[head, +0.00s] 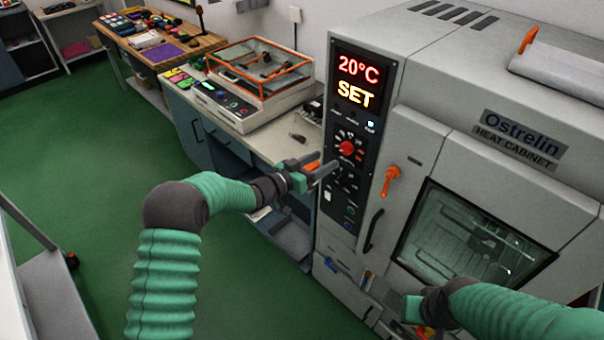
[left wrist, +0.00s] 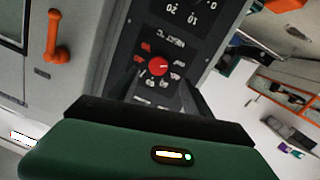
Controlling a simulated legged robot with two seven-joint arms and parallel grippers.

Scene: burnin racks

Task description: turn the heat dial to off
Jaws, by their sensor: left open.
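The heat dial is a round red knob (head: 347,148) on the black control panel of the grey heat cabinet (head: 420,125). The display (head: 357,81) above it reads 20°C and SET. My left gripper (head: 322,164) is open in front of the panel, just below and left of the dial in the head view. In the left wrist view the dial (left wrist: 159,66) shows between the two dark fingers (left wrist: 163,90), seemingly beyond their tips. Contact is not visible. Printed marks ring the dial, too small to read. My right gripper (head: 413,308) is low before the cabinet; its fingers are not clear.
An orange handle (head: 390,181) and a dark door handle (head: 373,230) are right of the panel. The cabinet door has a window (head: 470,240). A bench with an orange-framed clear box (head: 260,68) stands left. Green floor (head: 80,170) is open at left.

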